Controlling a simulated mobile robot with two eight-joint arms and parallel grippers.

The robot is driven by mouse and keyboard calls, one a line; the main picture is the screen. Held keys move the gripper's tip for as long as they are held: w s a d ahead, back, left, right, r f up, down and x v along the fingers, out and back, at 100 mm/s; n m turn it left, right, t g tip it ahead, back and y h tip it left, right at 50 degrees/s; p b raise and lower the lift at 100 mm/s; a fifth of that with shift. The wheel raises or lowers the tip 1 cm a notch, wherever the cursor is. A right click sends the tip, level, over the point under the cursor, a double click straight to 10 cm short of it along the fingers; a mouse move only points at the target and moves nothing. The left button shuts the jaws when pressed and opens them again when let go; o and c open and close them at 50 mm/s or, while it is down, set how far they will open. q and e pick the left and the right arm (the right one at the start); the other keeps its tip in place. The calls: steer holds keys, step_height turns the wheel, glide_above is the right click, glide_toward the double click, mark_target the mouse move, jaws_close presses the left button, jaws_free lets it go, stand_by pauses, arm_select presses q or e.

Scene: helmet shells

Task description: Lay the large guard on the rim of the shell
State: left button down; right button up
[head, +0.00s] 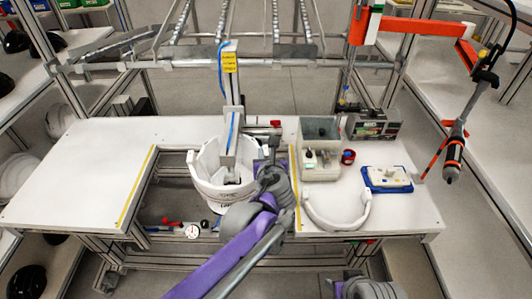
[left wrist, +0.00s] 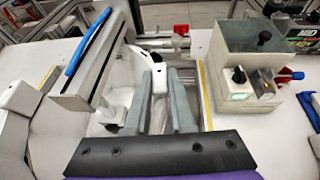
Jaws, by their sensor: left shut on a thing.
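The white shell (head: 222,196) sits in the gap of the workbench, below a grey upright fixture; its rim faces up. My left gripper (head: 262,172) is at the shell's right side. In the left wrist view its grey fingers (left wrist: 159,103) are closed on the end of a white curved piece (left wrist: 158,79), which looks like the large guard. That piece is at the shell's rim; I cannot tell whether it touches it. Another white U-shaped guard (head: 335,224) lies on the bench to the right.
A grey control box (head: 319,148) with knobs stands right of the shell. A blue tray (head: 387,188) with a white part lies farther right. The fixture post (head: 231,130) rises over the shell. A screwdriver (head: 454,150) hangs at right. The bench's left part is clear.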

arm_select(q)
steer(key=c, duration=0.7)
jaws_free()
steer(key=v, duration=1.1)
steer(key=shift+f, duration=0.1)
